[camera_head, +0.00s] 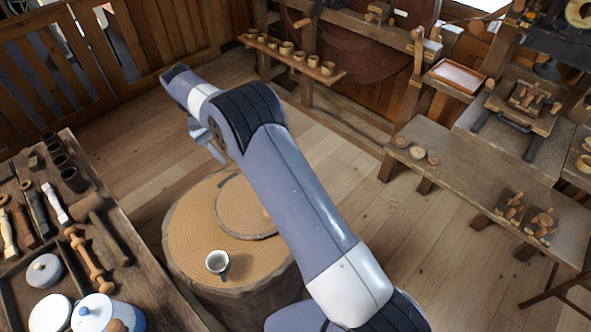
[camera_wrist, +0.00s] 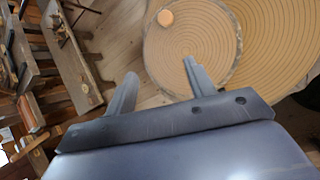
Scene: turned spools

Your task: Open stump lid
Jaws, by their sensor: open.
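The wooden stump (camera_head: 190,235) stands on the floor in the middle of the head view, its ringed top also showing in the wrist view (camera_wrist: 275,40). A round ringed lid (camera_head: 238,203) with a bark-like edge lies on the back right part of its top, partly hidden by my arm. My gripper (camera_head: 212,150) is open and empty, above and beyond the stump's back edge.
A white mug (camera_head: 217,263) stands on the stump's front part. A workbench (camera_head: 140,270) with tools and pots is at the left. A low bench (camera_head: 465,180) with small turned pieces is at the right. A shelf (camera_head: 292,60) of small cups stands behind. Floor between is clear.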

